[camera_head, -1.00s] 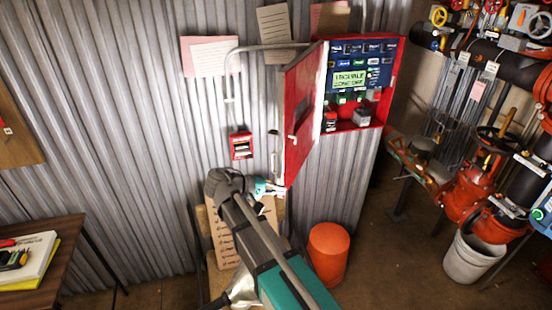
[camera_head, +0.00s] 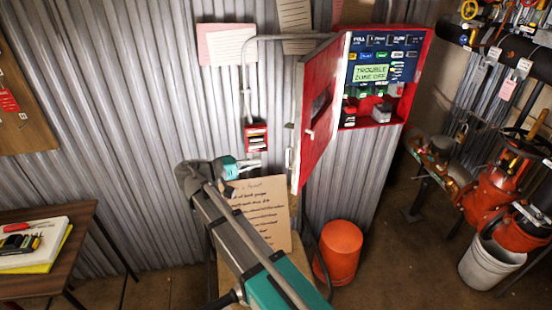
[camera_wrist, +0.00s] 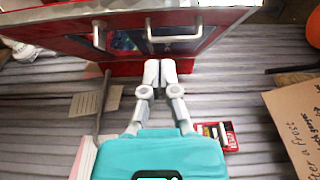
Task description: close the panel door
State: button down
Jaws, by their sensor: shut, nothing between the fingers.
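The red panel door (camera_head: 319,112) stands swung open in the head view, on the left side of the red panel box (camera_head: 418,75). It has a dark window slot and a pale handle. My gripper (camera_head: 257,166) is left of the door's lower part, in front of the wall, with a visible gap in the picture. In the wrist view, the red door (camera_wrist: 225,18) crosses the top with its window and two pale handles. My gripper (camera_wrist: 161,68) has its fingertips together and empty, pointing toward it. Contact with the door cannot be told.
A small red call box (camera_head: 256,138) is on the corrugated wall beside my gripper. A cardboard note (camera_head: 262,210) stands below. An orange bucket (camera_head: 340,250) is on the floor under the panel. A wooden table (camera_head: 85,240) stands at left; red valves (camera_head: 505,190) are at right.

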aim_at(287, 157)
jog(key=shift+x, duration=4.95)
jog(key=shift+d, duration=0.1)
